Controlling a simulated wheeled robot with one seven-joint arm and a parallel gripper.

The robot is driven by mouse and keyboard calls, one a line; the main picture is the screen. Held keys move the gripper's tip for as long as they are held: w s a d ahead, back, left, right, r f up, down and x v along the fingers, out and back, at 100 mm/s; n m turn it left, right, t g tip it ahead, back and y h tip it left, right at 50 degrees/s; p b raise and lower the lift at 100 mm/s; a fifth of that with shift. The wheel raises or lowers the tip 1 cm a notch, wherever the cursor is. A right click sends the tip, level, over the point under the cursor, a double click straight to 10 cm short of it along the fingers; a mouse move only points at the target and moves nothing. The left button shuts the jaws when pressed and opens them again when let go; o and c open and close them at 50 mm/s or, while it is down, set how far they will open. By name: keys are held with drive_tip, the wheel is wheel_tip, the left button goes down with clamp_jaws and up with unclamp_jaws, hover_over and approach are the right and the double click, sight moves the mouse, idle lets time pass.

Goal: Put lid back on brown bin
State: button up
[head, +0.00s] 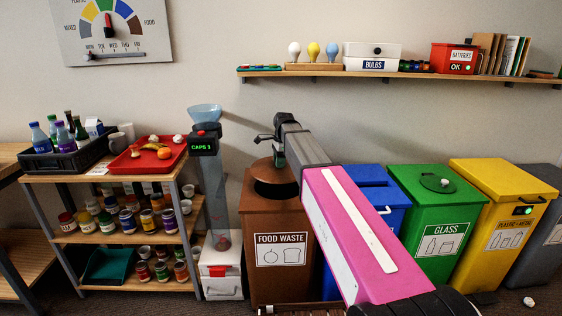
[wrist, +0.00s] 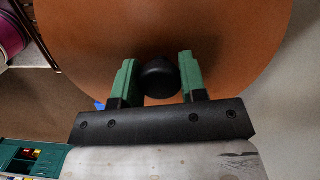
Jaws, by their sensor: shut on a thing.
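The brown bin (head: 282,249), labelled FOOD WASTE, stands in the middle of the head view. Its round top opening (head: 275,189) shows dark and uncovered at the front. My gripper (head: 279,152) is above the back of the bin. In the wrist view its green fingers (wrist: 158,78) are shut on the black knob (wrist: 159,76) of the lid. The lid (wrist: 225,45) is a round orange-brown disc filling the top of that view. In the head view the lid (head: 262,167) shows partly beside my gripper, apparently above the opening; its far part is hidden by my arm.
The clear CAPS tube (head: 212,195) with a blue funnel stands close left of the bin. Blue (head: 372,176), green (head: 433,190) and yellow (head: 499,193) bins stand to the right. A shelf unit (head: 128,237) with jars and trays is at the left. A wall shelf (head: 410,75) hangs above.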

drive_tip(key=shift+f, duration=3.2)
drive_tip(key=shift+f, duration=0.15)
drive_tip(key=o, duration=1.5)
drive_tip(key=shift+o, duration=0.2)
drive_tip(key=shift+r, duration=3.55)
